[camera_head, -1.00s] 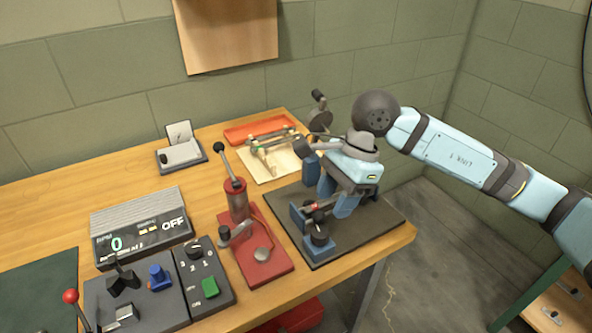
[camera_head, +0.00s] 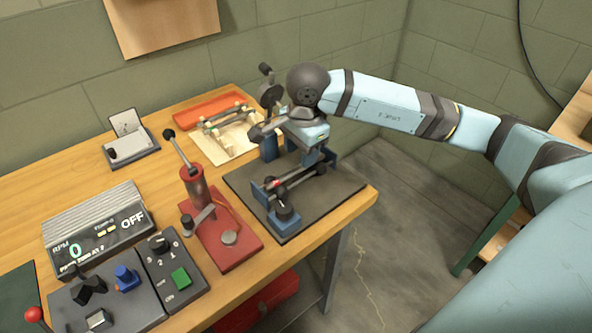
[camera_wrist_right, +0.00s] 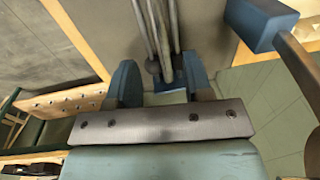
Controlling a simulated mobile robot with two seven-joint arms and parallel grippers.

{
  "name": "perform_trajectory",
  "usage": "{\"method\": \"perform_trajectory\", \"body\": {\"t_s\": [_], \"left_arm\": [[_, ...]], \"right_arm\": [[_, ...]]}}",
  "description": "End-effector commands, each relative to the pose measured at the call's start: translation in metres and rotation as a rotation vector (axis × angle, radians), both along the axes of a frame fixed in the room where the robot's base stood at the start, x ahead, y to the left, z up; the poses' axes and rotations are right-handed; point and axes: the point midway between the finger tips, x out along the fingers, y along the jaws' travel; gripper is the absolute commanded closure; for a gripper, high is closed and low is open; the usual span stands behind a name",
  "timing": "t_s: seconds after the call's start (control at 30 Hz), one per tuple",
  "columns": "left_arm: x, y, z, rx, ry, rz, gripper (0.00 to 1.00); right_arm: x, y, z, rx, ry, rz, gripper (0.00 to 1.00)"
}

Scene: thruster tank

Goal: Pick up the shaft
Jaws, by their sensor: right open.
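A slim grey shaft (camera_head: 302,176) with a red mark near its front end lies across blue supports on a dark mat (camera_head: 345,192) at the bench's right corner. My right gripper (camera_head: 318,156) is at the shaft's far end, partly hidden by its own wrist. In the right wrist view my right gripper (camera_wrist_right: 160,80) has its blue fingers apart. Long grey rods (camera_wrist_right: 163,35) run up between and beyond the fingers there. I see no firm contact with either finger. My left gripper is out of view.
A red press (camera_head: 222,232) stands left of the mat. Behind it are a pale board with rods (camera_head: 228,148) and an orange tray (camera_head: 210,107). A control box (camera_head: 178,270) and a display reading OFF (camera_head: 100,235) are at the front left.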

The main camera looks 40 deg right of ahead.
Motion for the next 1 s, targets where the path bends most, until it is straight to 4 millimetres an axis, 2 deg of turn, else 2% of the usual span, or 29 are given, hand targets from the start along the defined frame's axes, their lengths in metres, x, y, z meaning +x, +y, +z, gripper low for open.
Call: {"method": "perform_trajectory", "body": {"t_s": [0.3,0.53,0.73,1.0], "left_arm": [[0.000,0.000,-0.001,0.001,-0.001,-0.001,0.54],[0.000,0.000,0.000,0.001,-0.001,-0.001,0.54],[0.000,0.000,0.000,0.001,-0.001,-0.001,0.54],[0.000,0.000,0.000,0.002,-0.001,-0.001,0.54]], "right_arm": [[0.005,0.001,-0.044,0.002,0.003,0.000,0.53],[0.006,0.001,-0.046,0.001,0.001,0.000,0.53],[0.006,0.001,-0.046,0.001,0.001,0.000,0.99],[0.006,0.001,-0.045,0.001,0.001,0.000,1.00]]}}
